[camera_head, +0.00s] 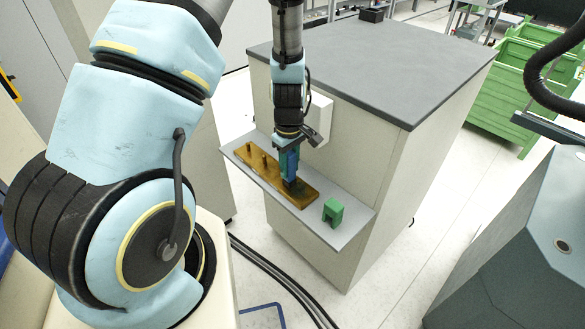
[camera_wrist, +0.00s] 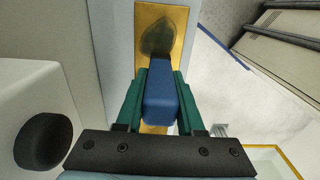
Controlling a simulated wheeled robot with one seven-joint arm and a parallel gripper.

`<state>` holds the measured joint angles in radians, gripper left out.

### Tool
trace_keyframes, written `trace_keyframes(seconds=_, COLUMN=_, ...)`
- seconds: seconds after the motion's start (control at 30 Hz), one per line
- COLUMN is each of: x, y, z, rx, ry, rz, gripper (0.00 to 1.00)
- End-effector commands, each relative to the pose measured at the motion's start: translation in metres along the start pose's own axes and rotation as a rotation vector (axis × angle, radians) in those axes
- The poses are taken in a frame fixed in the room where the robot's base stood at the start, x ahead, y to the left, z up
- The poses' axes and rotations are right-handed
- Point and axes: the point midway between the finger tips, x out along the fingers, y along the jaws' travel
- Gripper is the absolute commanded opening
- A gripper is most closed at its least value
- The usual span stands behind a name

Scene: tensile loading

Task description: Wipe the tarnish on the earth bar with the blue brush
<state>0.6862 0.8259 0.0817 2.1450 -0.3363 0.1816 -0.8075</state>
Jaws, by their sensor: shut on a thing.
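My gripper (camera_wrist: 161,98) is shut on the blue brush (camera_wrist: 160,95), with a green finger on each side of it. In the head view the gripper (camera_head: 289,168) points down over the shelf, and part of the blue brush (camera_head: 293,163) shows between its fingers. The earth bar (camera_head: 302,197) is a brass-coloured strip lying along the shelf, with short posts at its far left end. A dark tarnish patch (camera_wrist: 160,37) shows on the bar (camera_wrist: 176,18) in the wrist view, just beyond the brush. The brush's dark end is at or just above the bar; contact cannot be told.
A green block (camera_head: 333,212) with a notch stands on the grey shelf (camera_head: 352,226), to the right of the bar. The large cabinet (camera_head: 345,150) rises behind the shelf. Black cables (camera_head: 285,283) run across the floor. Green crates (camera_head: 500,105) stand at the back right.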

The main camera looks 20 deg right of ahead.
Motion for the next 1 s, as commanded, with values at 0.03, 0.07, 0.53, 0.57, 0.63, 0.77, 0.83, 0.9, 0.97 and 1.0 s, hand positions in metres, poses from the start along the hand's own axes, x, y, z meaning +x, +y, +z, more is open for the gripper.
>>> trace_keyframes(seconds=0.03, x=0.0, y=0.0, z=0.001, rx=0.001, ry=0.0, rz=0.0, gripper=0.0)
trace_keyframes(seconds=0.07, x=0.0, y=0.0, z=0.002, rx=0.001, ry=0.0, rz=0.0, gripper=0.0)
trace_keyframes(seconds=0.53, x=0.001, y=0.0, z=0.035, rx=0.001, ry=-0.001, rz=-0.001, gripper=0.0)
trace_keyframes(seconds=0.57, x=0.001, y=0.0, z=0.036, rx=0.001, ry=-0.001, rz=-0.001, gripper=0.0)
trace_keyframes(seconds=0.63, x=0.001, y=0.0, z=0.038, rx=0.001, ry=-0.001, rz=-0.001, gripper=0.0)
trace_keyframes(seconds=0.77, x=0.001, y=0.0, z=0.044, rx=0.002, ry=-0.001, rz=-0.001, gripper=0.0)
trace_keyframes(seconds=0.83, x=0.001, y=0.0, z=0.05, rx=0.002, ry=-0.001, rz=-0.001, gripper=0.0)
trace_keyframes(seconds=0.9, x=0.001, y=0.0, z=0.056, rx=0.002, ry=-0.001, rz=-0.001, gripper=0.0)
trace_keyframes(seconds=0.97, x=0.002, y=0.0, z=0.061, rx=0.001, ry=-0.001, rz=-0.001, gripper=0.0)
trace_keyframes(seconds=1.0, x=0.002, y=0.0, z=0.064, rx=0.002, ry=-0.001, rz=-0.001, gripper=0.0)
